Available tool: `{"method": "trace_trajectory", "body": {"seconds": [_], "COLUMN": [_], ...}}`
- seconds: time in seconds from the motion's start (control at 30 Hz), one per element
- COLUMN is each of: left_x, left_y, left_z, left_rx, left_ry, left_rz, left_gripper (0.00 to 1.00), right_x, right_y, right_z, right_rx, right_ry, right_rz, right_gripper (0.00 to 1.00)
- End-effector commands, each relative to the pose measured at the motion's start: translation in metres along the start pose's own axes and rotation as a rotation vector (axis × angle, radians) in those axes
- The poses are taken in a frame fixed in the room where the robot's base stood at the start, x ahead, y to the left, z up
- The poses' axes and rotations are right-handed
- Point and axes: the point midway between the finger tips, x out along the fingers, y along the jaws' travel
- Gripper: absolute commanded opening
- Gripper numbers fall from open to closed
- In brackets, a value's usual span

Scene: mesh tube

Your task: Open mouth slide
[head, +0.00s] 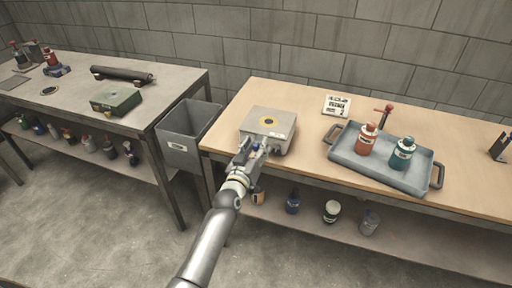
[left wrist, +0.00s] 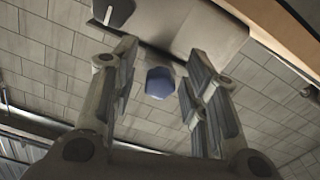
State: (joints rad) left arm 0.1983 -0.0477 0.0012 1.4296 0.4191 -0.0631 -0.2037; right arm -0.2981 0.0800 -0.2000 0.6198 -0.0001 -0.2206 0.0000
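A grey box (head: 270,122) with a yellow and black round mark on top stands on the wooden bench, near its left end. My left gripper (head: 248,150) is at the front of this box. In the left wrist view the gripper (left wrist: 160,85) is open, with a blue knob (left wrist: 160,82) between its fingers and a gap on both sides. The box's pale underside or front (left wrist: 195,25) shows beyond the knob. I cannot make out a slide for certain. My right gripper is not in view.
A grey tray (head: 345,166) holds a red bottle (head: 366,140) and a green bottle (head: 403,154) to the right. A grey bin (head: 190,128) stands between the benches. A green box (head: 116,99) and a dark tube (head: 122,75) lie on the left bench (head: 165,85).

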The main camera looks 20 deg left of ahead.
Motion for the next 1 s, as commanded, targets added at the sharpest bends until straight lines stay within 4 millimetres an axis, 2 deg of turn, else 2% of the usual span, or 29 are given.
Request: {"method": "trace_trajectory", "body": {"seconds": [0.37,0.47,0.8,1.0], "left_x": [-0.007,-0.018,-0.080,-0.107], "left_y": [0.000,0.000,-0.001,0.000], "left_z": [0.001,0.002,0.001,0.000], "left_rx": [0.000,0.000,0.001,-0.001], "left_ry": [-0.002,-0.002,-0.002,-0.001], "left_rz": [0.000,-0.001,-0.001,0.000], "left_gripper": [0.42,0.42,0.42,0.42], "right_x": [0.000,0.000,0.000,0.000], "right_y": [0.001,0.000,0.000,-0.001], "right_z": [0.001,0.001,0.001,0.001], "right_rx": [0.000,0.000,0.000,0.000], "right_ry": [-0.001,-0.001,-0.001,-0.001], "right_rz": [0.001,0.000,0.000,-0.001], "right_gripper": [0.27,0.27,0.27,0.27]}}
